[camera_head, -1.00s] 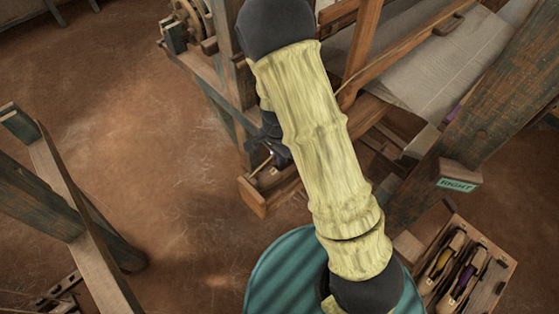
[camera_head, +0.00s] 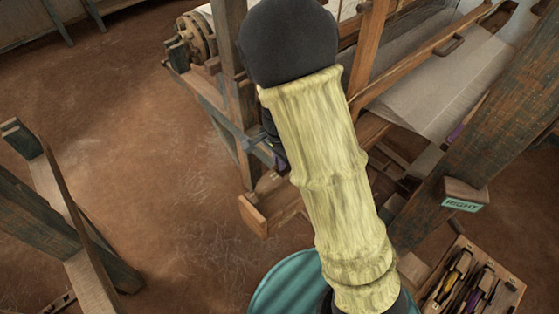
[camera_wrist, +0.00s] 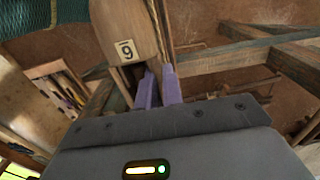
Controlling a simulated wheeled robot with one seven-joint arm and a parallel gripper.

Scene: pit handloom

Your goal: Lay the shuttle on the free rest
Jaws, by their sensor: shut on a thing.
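My gripper (camera_wrist: 160,90) has two purple fingers, close together, in the wrist view. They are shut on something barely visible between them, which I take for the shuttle. In the head view my arm hides most of the gripper, behind the wooden box end of the loom. A wooden tray (camera_head: 508,287) at the lower right of the head view holds a shuttle with yellow thread (camera_head: 458,271) and one with purple thread (camera_head: 476,297). The tray also shows at the left of the wrist view (camera_wrist: 20,88). I cannot tell which rest is free.
A wooden piece with a number tag (camera_wrist: 126,50) is close beside my fingers. Bare floor (camera_head: 150,150) lies left.

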